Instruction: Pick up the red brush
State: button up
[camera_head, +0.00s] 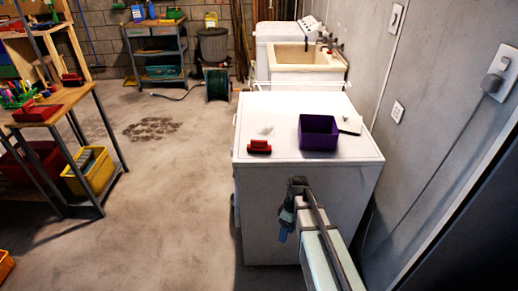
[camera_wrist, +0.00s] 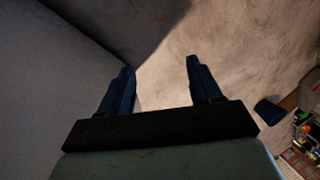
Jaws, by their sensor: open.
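A small red object, which looks like the red brush (camera_head: 259,147), lies on the front left part of the white machine's top (camera_head: 270,172). My gripper (camera_head: 283,236) hangs in front of the machine's front face, below the level of the top and apart from the brush. In the wrist view my gripper (camera_wrist: 160,78) has its two dark fingers spread with nothing between them. The brush does not show in the wrist view.
A purple bin (camera_head: 319,133) stands right of the brush, beside a white flat item (camera_head: 350,125). A small pale item (camera_head: 266,131) lies behind the brush. A wall is close on the right. A workbench (camera_head: 68,101) stands at left; open floor lies between.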

jog(key=w+a+r+n+t, duration=0.15)
jog(key=w+r, duration=0.25)
jog(key=r, duration=0.4)
jog(key=w+a+r+n+y, duration=0.1)
jog(key=w+r+n, duration=0.25)
jog(key=r, duration=0.45)
jog(key=w+a+r+n+t, duration=0.1)
jog(key=w+a+r+n, duration=0.1)
jog(key=w+r, duration=0.45)
jog(key=m+t+y, duration=0.1)
jog(key=y, duration=0.1)
send_near(257, 147)
jog(key=x, duration=0.9)
jog(key=shift+w+a+f, duration=0.15)
jog(key=shift+w, duration=0.2)
jog(key=shift+c, duration=0.2)
jog(key=c, duration=1.1)
jog(key=shift+r, duration=5.1)
